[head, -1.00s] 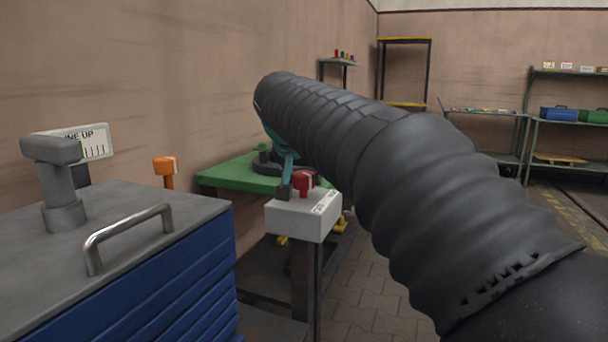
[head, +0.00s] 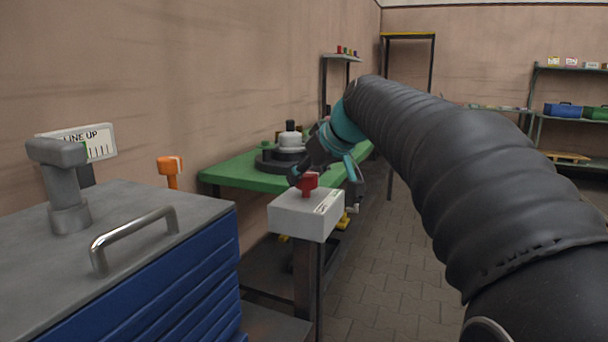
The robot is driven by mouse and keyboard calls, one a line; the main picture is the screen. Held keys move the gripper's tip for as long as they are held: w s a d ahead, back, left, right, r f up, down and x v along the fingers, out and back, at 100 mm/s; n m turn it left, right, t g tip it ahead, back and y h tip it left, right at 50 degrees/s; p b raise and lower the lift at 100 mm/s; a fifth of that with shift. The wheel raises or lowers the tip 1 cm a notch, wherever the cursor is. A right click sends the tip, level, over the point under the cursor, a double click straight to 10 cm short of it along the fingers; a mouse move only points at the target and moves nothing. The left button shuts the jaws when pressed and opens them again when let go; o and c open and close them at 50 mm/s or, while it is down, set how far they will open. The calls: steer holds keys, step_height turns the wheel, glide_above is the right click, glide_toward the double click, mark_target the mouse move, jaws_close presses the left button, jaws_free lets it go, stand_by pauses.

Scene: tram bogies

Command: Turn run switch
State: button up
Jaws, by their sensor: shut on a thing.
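The run switch is a red knob (head: 308,186) on top of a white box (head: 300,216), which stands on a dark post in the middle of the head view. The box has a small printed label on its right side. My gripper (head: 311,178), dark with teal parts, comes down at the knob from behind and to the right. It is shut on the red knob. One dark finger shows just left of the knob; the other contact is partly hidden. A teal and dark gripper link hangs to the right of the box.
A green bench (head: 240,172) with a dark round fixture and white part (head: 290,141) stands behind the box. A blue drawer cabinet (head: 150,285) with a metal handle fills the left front. An orange knob (head: 170,167) stands behind it. The paved floor at right is clear.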

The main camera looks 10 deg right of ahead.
steer(key=n+g+y, duration=0.2)
steer(key=n, duration=0.2)
steer(key=shift+n+y, duration=0.4)
stand_by(0.4)
steer(key=o, duration=1.2)
steer(key=shift+c, duration=0.2)
steer(key=v, duration=1.2)
steer(key=shift+w+d, duration=0.1)
